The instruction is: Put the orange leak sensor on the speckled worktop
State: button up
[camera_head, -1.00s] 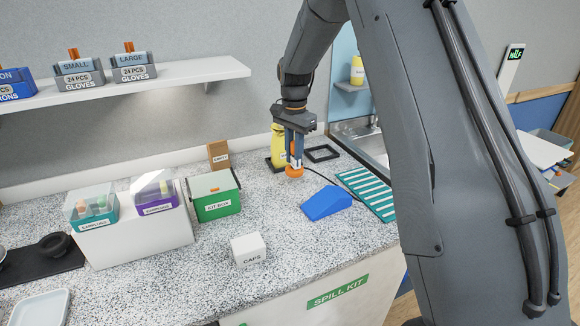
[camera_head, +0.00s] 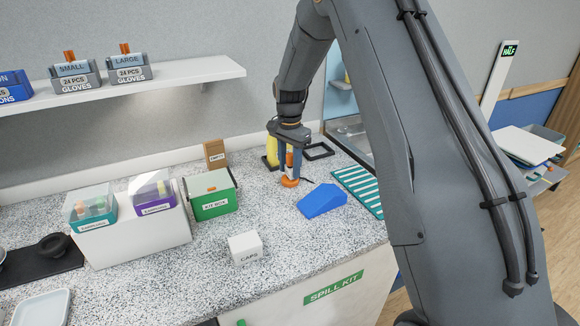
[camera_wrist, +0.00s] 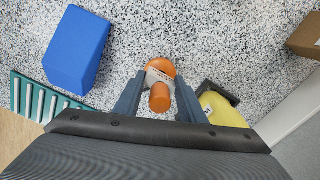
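The orange leak sensor (camera_head: 290,182) has an orange round base, a pale labelled middle and an orange upper part. It stands upright on the speckled worktop (camera_head: 180,270), between the blue wedge and the yellow bottle. My gripper (camera_head: 290,172) points down over it, with one finger on each side. In the wrist view the sensor (camera_wrist: 161,68) shows between the fingertips of my gripper (camera_wrist: 160,85). The fingers look spread, with a narrow gap on each side of the sensor. Part of its body is hidden by a finger in the head view.
A blue wedge (camera_head: 322,202) and a teal striped mat (camera_head: 360,188) lie to the right. A yellow bottle (camera_wrist: 222,110) stands close to my gripper. A green kit box (camera_head: 213,203) is to the left, and a white caps box (camera_head: 246,249) is in front. The worktop around the wedge's left is bare.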

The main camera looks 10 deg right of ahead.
notch_tip(320, 180, up, 12)
jog(key=b, duration=0.4)
jog(key=shift+f, duration=0.1)
jog(key=shift+s, duration=0.1)
jog(key=s+f+n, duration=0.3)
jog(key=s, duration=0.7)
jog(key=s+f+n+t, duration=0.1)
jog(key=s+f+n, duration=0.2)
jog(key=s, duration=0.7)
jog(key=s+f+n, duration=0.4)
jog(key=s+n, duration=0.1)
jog(key=s, duration=0.5)
jog(key=shift+s+f, duration=0.1)
jog(key=shift+s, duration=0.3)
